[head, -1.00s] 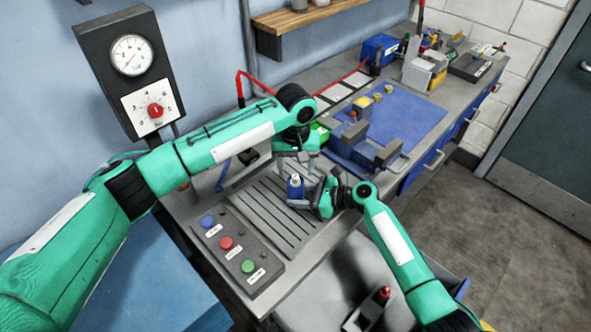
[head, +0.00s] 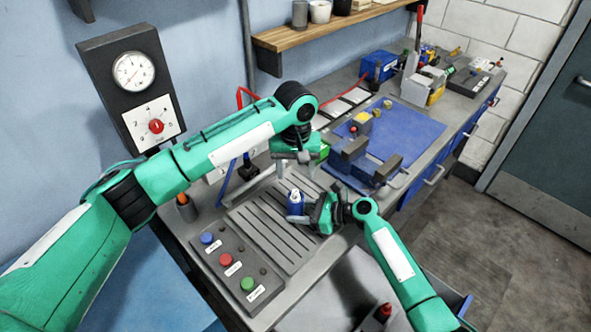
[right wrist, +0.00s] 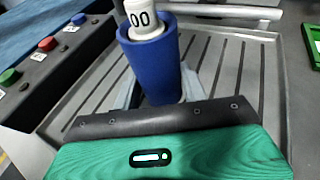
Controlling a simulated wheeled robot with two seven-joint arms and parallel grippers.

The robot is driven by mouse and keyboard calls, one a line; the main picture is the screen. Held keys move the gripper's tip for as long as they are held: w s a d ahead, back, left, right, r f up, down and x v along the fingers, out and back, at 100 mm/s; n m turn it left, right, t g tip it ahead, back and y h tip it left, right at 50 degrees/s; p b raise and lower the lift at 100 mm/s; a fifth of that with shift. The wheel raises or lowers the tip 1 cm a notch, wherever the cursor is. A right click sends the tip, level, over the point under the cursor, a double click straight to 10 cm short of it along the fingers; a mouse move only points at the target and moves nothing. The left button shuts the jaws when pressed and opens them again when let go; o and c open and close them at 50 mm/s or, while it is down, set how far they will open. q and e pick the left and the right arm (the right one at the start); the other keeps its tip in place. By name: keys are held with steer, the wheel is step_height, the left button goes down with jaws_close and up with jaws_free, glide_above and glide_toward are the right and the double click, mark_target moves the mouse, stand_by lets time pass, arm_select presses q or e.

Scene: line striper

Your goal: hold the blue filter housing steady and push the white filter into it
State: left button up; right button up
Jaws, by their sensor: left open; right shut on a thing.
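The blue filter housing (head: 296,208) stands upright above the slotted grey tray. It also shows large in the right wrist view (right wrist: 153,65). The white filter (right wrist: 145,18), marked "00", sits in the housing's open top with its upper part sticking out; in the head view its white top (head: 295,194) is small. My right gripper (head: 298,218) is shut on the housing from the right side, its fingers low on it in the right wrist view (right wrist: 160,92). My left gripper (head: 294,163) is open and empty, behind and above the filter, apart from it.
The slotted tray (head: 262,232) lies beneath, with a button box (head: 236,262) to its left. A grey vise-like fixture (head: 365,160) and blue mat (head: 408,128) are to the right. A gauge panel (head: 130,85) is on the wall behind my left arm.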

stand_by(0.3)
steer(key=o, duration=0.8)
steer(key=shift+o, duration=0.2)
